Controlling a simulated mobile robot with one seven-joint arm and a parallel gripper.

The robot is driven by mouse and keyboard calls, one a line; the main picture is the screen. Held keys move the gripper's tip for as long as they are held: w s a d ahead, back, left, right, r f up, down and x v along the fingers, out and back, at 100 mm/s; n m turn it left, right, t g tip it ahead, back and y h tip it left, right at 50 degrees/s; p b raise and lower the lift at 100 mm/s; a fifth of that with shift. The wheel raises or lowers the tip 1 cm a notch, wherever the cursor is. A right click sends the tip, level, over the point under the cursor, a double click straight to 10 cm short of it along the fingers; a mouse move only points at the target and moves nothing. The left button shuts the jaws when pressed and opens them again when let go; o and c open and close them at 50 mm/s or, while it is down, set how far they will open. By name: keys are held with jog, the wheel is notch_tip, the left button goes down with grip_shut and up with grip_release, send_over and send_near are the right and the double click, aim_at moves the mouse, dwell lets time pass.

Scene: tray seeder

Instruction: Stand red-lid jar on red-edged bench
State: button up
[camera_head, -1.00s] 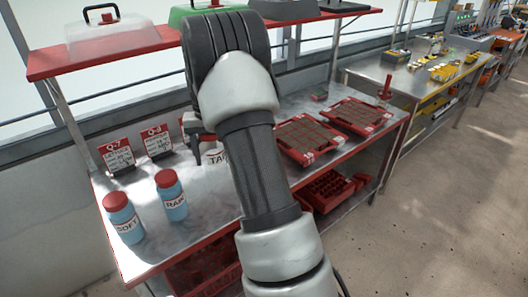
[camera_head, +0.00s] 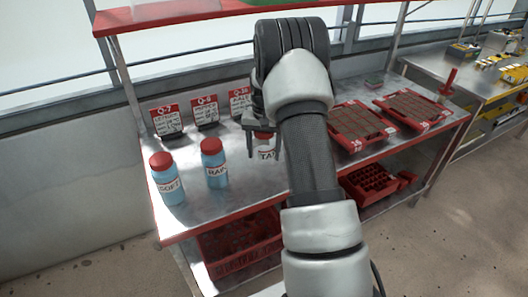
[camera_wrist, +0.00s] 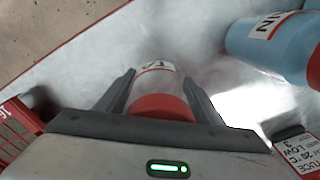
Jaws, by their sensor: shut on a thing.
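The red-lid jar (camera_head: 266,154) has a pale body and a label that starts "TA". My gripper (camera_head: 264,150) is shut on it, a finger on each side. In the wrist view its red lid (camera_wrist: 160,107) faces the camera between the fingers of my gripper (camera_wrist: 159,78). The jar looks upright, over the red-edged metal bench (camera_head: 235,197). I cannot tell whether its base touches the top. My arm hides the bench to its right.
Two blue red-lidded jars, "SOFT" (camera_head: 167,180) and another (camera_head: 214,165), stand to the left. Sign cards (camera_head: 205,111) line the back. Red trays (camera_head: 355,123) of brown blocks lie to the right. A red-edged shelf (camera_head: 190,17) hangs above. The bench front before the jar looks clear.

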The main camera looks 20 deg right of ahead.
jog(key=shift+f, duration=0.1)
jog(key=o, duration=1.1)
